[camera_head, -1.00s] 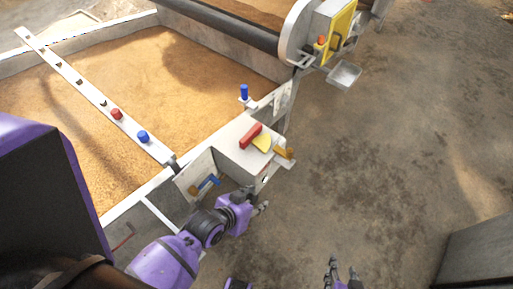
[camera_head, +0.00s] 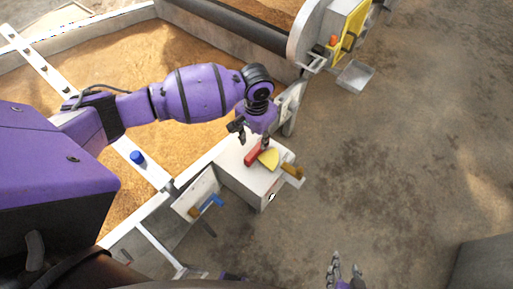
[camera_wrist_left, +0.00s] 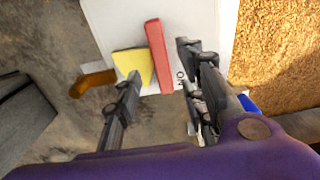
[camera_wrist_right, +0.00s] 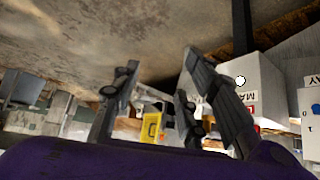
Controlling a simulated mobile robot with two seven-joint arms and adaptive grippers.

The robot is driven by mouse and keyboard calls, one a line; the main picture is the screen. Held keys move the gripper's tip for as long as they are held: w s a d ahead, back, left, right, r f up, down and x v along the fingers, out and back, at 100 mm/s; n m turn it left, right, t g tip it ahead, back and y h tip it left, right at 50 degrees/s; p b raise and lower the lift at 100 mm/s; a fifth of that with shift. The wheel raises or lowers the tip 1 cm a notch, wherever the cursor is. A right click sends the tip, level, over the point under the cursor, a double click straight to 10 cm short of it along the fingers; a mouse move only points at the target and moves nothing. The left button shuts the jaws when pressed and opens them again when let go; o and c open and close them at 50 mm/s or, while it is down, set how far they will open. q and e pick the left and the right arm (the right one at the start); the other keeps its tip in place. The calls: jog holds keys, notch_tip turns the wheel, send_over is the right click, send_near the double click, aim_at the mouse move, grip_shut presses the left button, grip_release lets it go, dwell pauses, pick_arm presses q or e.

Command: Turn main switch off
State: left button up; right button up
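The main switch is a red lever (camera_head: 252,154) on top of a white box (camera_head: 242,176), beside a yellow plate (camera_head: 269,158). In the left wrist view the red lever (camera_wrist_left: 157,55) stands between the spread fingers of my left gripper (camera_wrist_left: 160,68), and lettering on the box is partly hidden. My left gripper (camera_head: 252,137) is open just above and behind the lever; I cannot tell whether it touches. My right gripper (camera_head: 343,274) is open and empty, low over the ground. The right wrist view shows the white box (camera_wrist_right: 257,78) with a "MAIN" label, upside down.
An orange-brown handle (camera_head: 292,171) sticks out of the box's right side and a blue handle (camera_head: 211,201) sits at its left. A rail with a blue knob (camera_head: 137,157) crosses the grain bed (camera_head: 185,60). A metal tray (camera_head: 356,75) stands farther back.

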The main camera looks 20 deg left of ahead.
aim_at(256, 148)
pick_arm(q)
notch_tip(256, 148, down, 8)
jog(key=shift+r+b, duration=0.25)
jog(key=shift+b, duration=0.15)
grip_shut()
